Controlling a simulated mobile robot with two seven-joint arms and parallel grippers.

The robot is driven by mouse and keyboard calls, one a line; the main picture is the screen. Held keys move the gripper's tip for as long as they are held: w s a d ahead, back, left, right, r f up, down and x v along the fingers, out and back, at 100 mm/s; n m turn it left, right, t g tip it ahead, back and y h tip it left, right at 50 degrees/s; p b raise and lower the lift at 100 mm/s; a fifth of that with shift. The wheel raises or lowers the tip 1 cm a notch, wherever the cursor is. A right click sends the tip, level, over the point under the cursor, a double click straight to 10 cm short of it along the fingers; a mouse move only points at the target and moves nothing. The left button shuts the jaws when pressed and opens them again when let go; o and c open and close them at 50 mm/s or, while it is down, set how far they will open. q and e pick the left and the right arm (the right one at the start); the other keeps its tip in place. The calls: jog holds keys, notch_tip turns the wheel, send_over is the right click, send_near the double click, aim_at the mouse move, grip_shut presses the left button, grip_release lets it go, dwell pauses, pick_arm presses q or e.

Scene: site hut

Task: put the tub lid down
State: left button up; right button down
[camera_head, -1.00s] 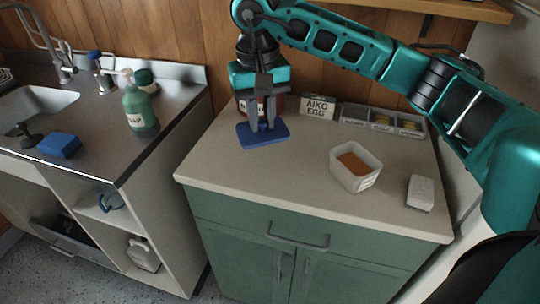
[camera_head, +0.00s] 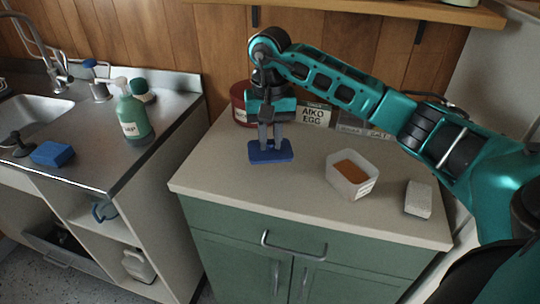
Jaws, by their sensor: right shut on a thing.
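The tub lid (camera_head: 285,153) is a flat blue rectangle at the back left of the beige worktop (camera_head: 225,173). My right gripper (camera_head: 270,146) points down and is shut on the lid's upper side. The lid looks level and very close to the worktop; I cannot tell whether it touches. An open white tub (camera_head: 352,186) with orange-brown contents stands to the right of the lid. My left gripper is not in view.
A dark red tin (camera_head: 239,103), an "AIKO EGG" box (camera_head: 314,115) and a grey divided tray (camera_head: 352,124) stand behind. A pale block (camera_head: 418,199) lies at the right. The worktop's front left is clear. A sink unit with a green bottle (camera_head: 132,116) is left.

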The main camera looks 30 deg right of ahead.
aim_at(270, 149)
jog(key=shift+f, duration=2.5)
jog(key=shift+f, duration=0.1)
jog(key=c, duration=1)
grip_release()
notch_tip(270, 149, up, 12)
jog(key=shift+r, duration=0.15)
jog(key=shift+s, duration=0.1)
